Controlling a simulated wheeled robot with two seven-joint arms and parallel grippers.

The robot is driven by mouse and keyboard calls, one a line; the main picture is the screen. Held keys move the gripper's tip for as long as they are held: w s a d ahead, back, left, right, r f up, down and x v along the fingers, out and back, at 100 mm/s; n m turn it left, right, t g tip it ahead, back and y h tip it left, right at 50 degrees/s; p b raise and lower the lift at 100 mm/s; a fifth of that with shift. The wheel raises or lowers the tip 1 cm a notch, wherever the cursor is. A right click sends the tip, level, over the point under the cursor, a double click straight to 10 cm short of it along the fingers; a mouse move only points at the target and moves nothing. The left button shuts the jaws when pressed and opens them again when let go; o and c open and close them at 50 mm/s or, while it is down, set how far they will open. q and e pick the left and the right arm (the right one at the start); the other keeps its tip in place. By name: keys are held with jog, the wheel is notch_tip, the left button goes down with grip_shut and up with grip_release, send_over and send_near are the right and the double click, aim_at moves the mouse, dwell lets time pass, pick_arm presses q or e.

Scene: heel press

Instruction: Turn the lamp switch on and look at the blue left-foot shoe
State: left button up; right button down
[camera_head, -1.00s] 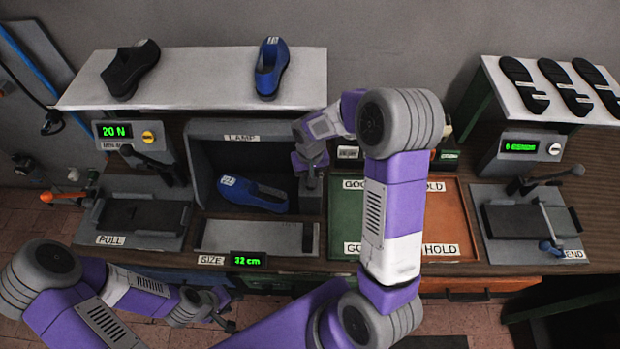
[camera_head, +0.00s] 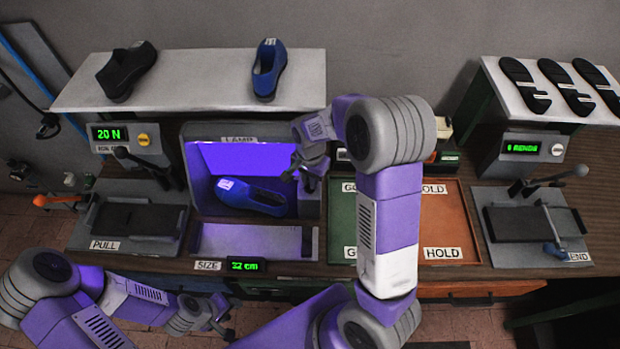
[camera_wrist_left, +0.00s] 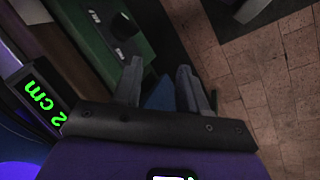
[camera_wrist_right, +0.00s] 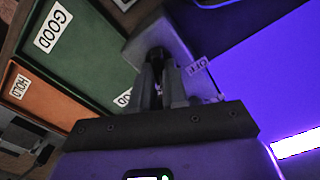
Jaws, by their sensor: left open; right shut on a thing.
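The lamp box (camera_head: 190,165) glows violet inside. A blue shoe (camera_head: 258,200) with a white label lies in it; I cannot read which foot it is for. My right gripper (camera_head: 302,182) is at the box's right side, beside the shoe.
Another blue shoe (camera_head: 264,82) and a black shoe (camera_head: 125,72) stand on the back shelf (camera_head: 200,82). The pull rig (camera_head: 80,236) is left, the bend rig (camera_head: 490,255) right. Green and orange GOOD and HOLD trays (camera_head: 452,215) lie partly behind my right arm.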

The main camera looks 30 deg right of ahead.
jog(key=shift+m, duration=0.3)
jog(key=c, duration=1.1)
grip_release()
jog(key=shift+c, duration=0.2)
notch_tip(320, 180, up, 8)
jog(key=shift+f, duration=0.15)
